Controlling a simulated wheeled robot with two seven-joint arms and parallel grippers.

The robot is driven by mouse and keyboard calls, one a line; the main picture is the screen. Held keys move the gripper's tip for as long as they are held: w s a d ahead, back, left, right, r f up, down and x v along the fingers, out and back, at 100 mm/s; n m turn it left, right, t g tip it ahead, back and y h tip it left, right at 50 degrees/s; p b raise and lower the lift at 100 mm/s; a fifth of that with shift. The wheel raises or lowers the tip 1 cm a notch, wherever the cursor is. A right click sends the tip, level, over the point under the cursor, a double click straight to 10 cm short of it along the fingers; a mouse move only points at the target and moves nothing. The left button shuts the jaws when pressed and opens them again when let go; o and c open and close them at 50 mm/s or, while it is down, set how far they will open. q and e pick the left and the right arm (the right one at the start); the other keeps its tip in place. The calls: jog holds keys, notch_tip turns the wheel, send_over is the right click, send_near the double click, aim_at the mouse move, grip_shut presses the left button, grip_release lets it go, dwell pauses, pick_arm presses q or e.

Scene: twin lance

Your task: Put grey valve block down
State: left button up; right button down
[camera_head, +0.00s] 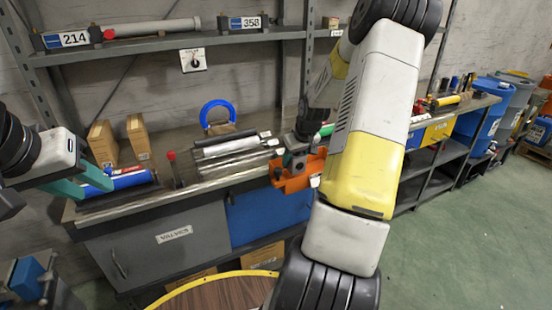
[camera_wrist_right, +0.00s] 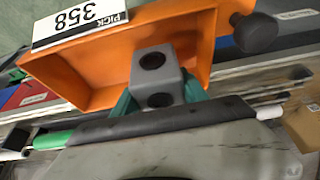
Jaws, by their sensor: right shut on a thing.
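The grey valve block (camera_wrist_right: 158,78), with two dark round holes, shows in the right wrist view between the teal fingers of my right gripper (camera_wrist_right: 165,100). My right gripper is shut on it. The block overlaps the orange bin (camera_wrist_right: 100,70) in that view; I cannot tell whether it touches the bin. In the head view my right gripper (camera_head: 296,160) is at the orange bin (camera_head: 296,182) on the bench's front edge, and my arm hides part of this area. My left gripper (camera_head: 82,185) has its teal fingers apart beside a blue cylinder (camera_head: 128,179).
The bin has a label (camera_wrist_right: 80,20) reading 358. Grey rods (camera_head: 230,148) and a blue ring (camera_head: 217,110) are left of the bin on the bench. Cardboard boxes (camera_head: 138,135) stand further left. A shelf (camera_head: 170,44) runs above. A round wooden table (camera_head: 222,294) is in front.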

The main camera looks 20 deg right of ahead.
aim_at(298, 156)
jog(key=shift+f, duration=1.55)
jog(key=c, duration=0.6)
grip_release()
jog(key=shift+f, duration=0.15)
jog(key=v, duration=1.2)
jog(key=shift+w, duration=0.1)
jog(key=s+a+r, duration=0.7)
jog(key=a+r, duration=0.4)
jog(key=a, duration=0.1)
jog(key=s+a+r+y, duration=0.1)
jog(key=s+a+r, duration=0.1)
jog(key=s+a, duration=0.3)
jog(key=s+a+r+t, duration=0.1)
jog(key=s+a+r, duration=0.2)
jog(key=s, duration=0.7)
jog(key=a, duration=0.2)
jog(key=shift+s+a+r+t+y, duration=0.25)
jog(key=shift+t+y, duration=0.05)
jog(key=shift+y, duration=0.1)
